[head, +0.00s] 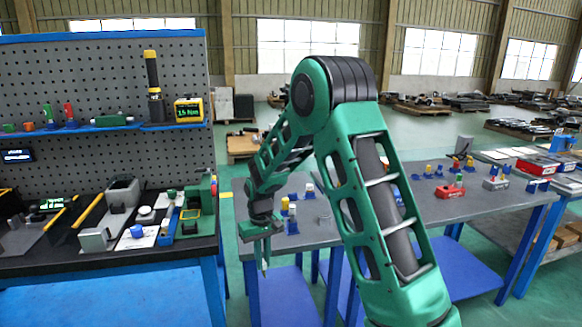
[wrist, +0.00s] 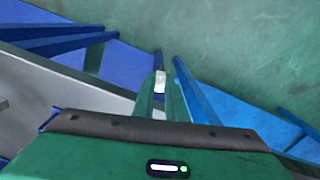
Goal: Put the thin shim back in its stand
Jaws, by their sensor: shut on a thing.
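My gripper (head: 263,248) points down at the near left edge of the middle grey table. In the wrist view my gripper (wrist: 160,98) has its two green fingers shut on a small pale piece, the thin shim (wrist: 160,80). The shim is too small to make out in the head view. Small blue stands show on the middle table: one blue stand (head: 292,226) near my gripper and another blue stand (head: 309,194) with a white top further back. I cannot tell which stand is the shim's.
A yellow-topped piece (head: 284,204) stands on the middle table (head: 325,232). The right table holds a red block (head: 450,192) and several blue stands. The left workbench (head: 100,262) carries tools and a pegboard. Below my gripper lie blue table frames and green floor.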

